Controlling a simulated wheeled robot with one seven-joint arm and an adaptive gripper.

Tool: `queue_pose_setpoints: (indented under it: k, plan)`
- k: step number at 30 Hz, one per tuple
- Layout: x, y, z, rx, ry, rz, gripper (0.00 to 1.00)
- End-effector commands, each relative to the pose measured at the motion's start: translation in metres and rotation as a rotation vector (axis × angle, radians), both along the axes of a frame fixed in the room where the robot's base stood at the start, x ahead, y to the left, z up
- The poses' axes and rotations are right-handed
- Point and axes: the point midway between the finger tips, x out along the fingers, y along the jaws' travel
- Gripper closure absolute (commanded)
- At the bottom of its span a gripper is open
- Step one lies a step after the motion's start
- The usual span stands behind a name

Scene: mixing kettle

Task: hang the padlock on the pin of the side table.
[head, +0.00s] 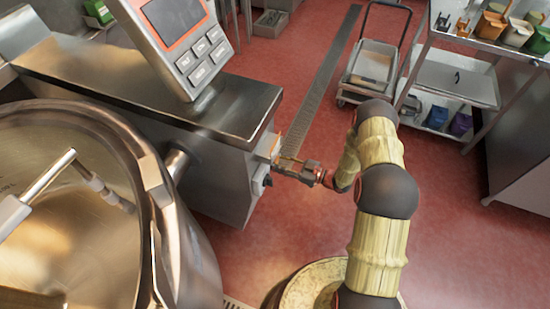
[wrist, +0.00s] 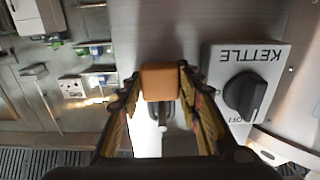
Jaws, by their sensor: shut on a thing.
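My gripper (head: 287,165) is at the steel cabinet under the control panel, beside the kettle. In the wrist view my gripper (wrist: 160,86) is shut on the orange-brown body of the padlock (wrist: 160,80), one finger on each side. A grey shape just below the body, between the fingers, may be its shackle; I cannot tell whether it is around anything. In the head view the padlock is too small to tell clearly. A steel shelved table (head: 450,78), possibly the side table, stands at the upper right. I cannot make out its pin.
A grey plate marked KETTLE with a black rotary knob (wrist: 245,96) is close right of the gripper in the wrist view. The large kettle (head: 80,200) fills the left. A cart (head: 372,65) stands at the back.

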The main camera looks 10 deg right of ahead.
Motion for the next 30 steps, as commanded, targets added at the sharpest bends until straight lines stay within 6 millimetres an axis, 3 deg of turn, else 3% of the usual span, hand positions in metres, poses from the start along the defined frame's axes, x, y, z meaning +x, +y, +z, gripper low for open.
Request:
queue_pose_setpoints:
  k: [10,20,30]
  plan:
    - [0.000,0.000,0.000,0.000,0.000,0.000,0.92]
    - [-0.004,-0.005,0.013,0.000,0.000,0.000,0.92]
    - [-0.005,-0.007,0.012,0.000,0.000,0.000,0.92]
